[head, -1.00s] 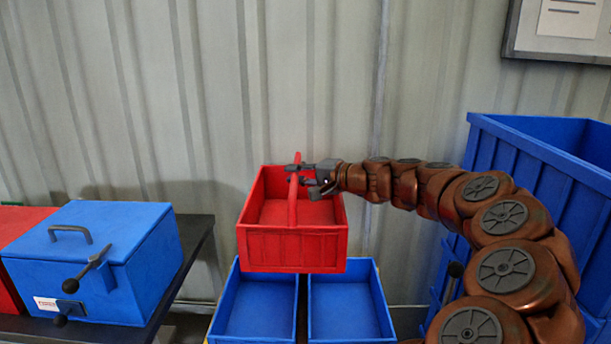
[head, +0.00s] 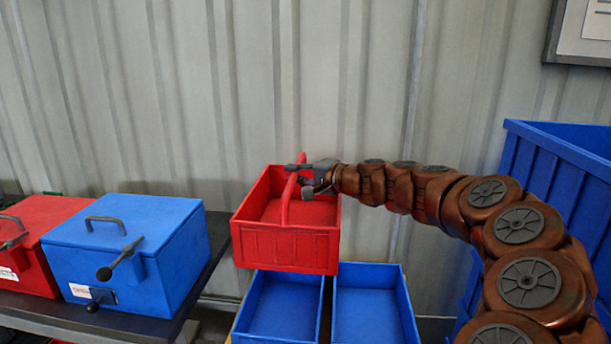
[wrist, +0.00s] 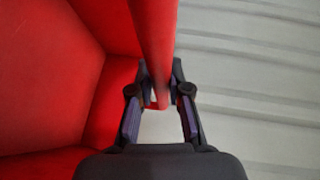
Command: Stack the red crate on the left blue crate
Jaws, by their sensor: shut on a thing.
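The red crate (head: 285,248) hangs in the air, roughly level, with its red handle arching over it. My gripper (head: 299,178) is shut on the handle, which also shows between the fingers in the wrist view (wrist: 154,40). The left blue crate (head: 283,312) is open and looks empty, below the red crate. In the head view the red crate appears mostly over the left blue crate and overlaps part of the right blue crate (head: 372,315). The red crate hides the left one's back part; the exact height gap cannot be told.
A dark bench (head: 217,243) at left bears a lidded blue box (head: 120,262) and a red box (head: 38,250). A large blue bin (head: 560,165) stands at right, behind my arm. A grey corrugated wall (head: 240,90) is close behind.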

